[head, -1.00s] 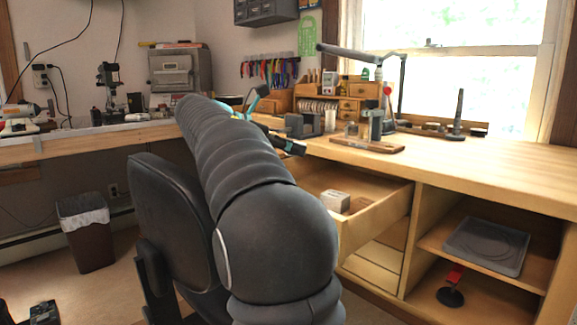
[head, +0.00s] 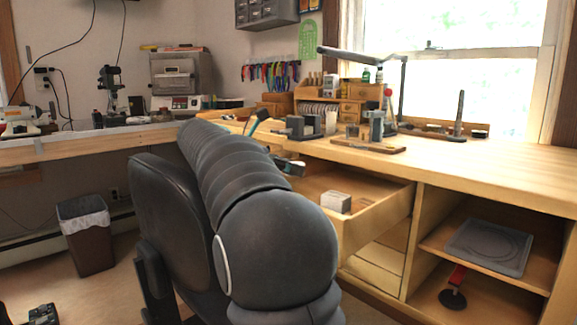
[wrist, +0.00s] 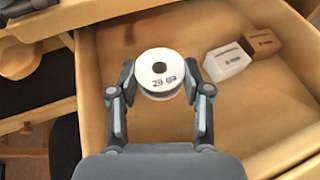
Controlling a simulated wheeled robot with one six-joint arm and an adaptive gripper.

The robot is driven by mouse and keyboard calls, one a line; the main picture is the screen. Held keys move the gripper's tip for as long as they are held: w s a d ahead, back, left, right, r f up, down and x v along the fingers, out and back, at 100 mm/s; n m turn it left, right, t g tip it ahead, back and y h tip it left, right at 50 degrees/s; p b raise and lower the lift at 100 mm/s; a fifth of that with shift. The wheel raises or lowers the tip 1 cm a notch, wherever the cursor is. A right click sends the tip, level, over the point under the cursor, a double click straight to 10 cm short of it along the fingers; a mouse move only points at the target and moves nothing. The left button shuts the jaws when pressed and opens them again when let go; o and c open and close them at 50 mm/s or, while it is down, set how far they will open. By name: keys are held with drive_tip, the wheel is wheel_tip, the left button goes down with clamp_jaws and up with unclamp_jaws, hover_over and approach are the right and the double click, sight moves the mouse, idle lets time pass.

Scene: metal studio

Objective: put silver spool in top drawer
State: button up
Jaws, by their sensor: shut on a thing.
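The silver spool (wrist: 160,82) shows a round pale face with dark print and a dark centre hole in the wrist view. My gripper (wrist: 160,76) is shut on it, one finger on each side. The spool is over the inside of the open top drawer (wrist: 250,115); its height above the drawer floor is hard to tell. In the head view the drawer (head: 375,212) is pulled out below the bench top. My gripper (head: 288,167) shows partly past my arm there, at the drawer's back left, and the spool is hidden.
A white box and a brown box (wrist: 259,36) lie in the drawer, right of the spool; the white box (head: 336,201) also shows in the head view. The drawer floor around the spool looks clear. A black chair (head: 165,225) stands beside my arm.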

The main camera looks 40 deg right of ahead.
drive_tip(key=shift+f, duration=0.25)
drive_tip(key=shift+f, duration=0.35)
drive_tip(key=o, duration=1.1)
drive_tip(key=shift+c, duration=0.2)
drive_tip(key=shift+o, duration=0.5)
drive_tip(key=shift+f, duration=0.15)
drive_tip(key=shift+r, duration=0.5)
drive_tip(key=v, duration=0.4)
drive_tip(key=p+v, duration=0.1)
drive_tip(key=v, duration=0.3)
drive_tip(key=p+v, duration=0.1)
drive_tip(key=v, duration=0.3)
drive_tip(key=shift+r, duration=0.45)
